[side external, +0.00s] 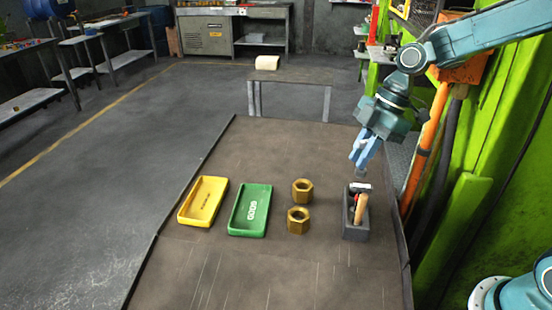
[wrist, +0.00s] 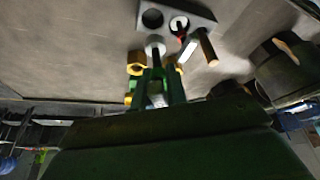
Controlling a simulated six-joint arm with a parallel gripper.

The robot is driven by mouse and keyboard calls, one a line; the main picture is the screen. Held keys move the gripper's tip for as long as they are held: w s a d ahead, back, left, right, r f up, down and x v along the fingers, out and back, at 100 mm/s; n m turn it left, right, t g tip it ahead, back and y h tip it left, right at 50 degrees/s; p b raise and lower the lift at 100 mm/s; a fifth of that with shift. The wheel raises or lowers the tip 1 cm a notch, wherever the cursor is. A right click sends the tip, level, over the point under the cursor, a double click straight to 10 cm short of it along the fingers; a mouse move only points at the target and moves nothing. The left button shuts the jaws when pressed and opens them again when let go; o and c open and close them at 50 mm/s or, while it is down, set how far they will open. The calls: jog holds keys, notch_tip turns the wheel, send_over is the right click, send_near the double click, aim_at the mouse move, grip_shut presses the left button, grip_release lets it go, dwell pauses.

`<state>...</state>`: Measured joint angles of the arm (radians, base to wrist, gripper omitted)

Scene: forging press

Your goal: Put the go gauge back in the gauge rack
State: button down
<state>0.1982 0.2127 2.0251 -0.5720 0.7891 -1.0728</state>
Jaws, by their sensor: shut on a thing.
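My gripper (side external: 366,152) is shut on the go gauge (side external: 361,172), a small grey piece below its blue fingers. In the wrist view the gauge's round grey end (wrist: 155,44) shows beyond the fingers. The dark grey gauge rack (side external: 356,230) stands at the right of the table, below and slightly nearer than the gauge. The gauge is above the rack and looks apart from it. In the wrist view the rack (wrist: 198,12) shows a dark open hole. Beside that hole are a ringed item with red on it and a wooden-handled tool.
Two brass hex nuts (side external: 302,190) (side external: 298,220) stand left of the rack. A green tray (side external: 262,191) marked GOOD and a yellow tray (side external: 220,187) lie further left, both empty. The front of the table (side external: 250,270) is clear. Green machine framework (side external: 470,200) rises close on the right.

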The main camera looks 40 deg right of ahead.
aim_at(359, 176)
jog(key=shift+f, duration=1.95)
jog(key=shift+f, duration=1.85)
dwell(1.0)
jog(key=c, duration=1.3)
grip_release()
jog(key=shift+r, duration=0.1)
jog(key=shift+v, duration=3.35)
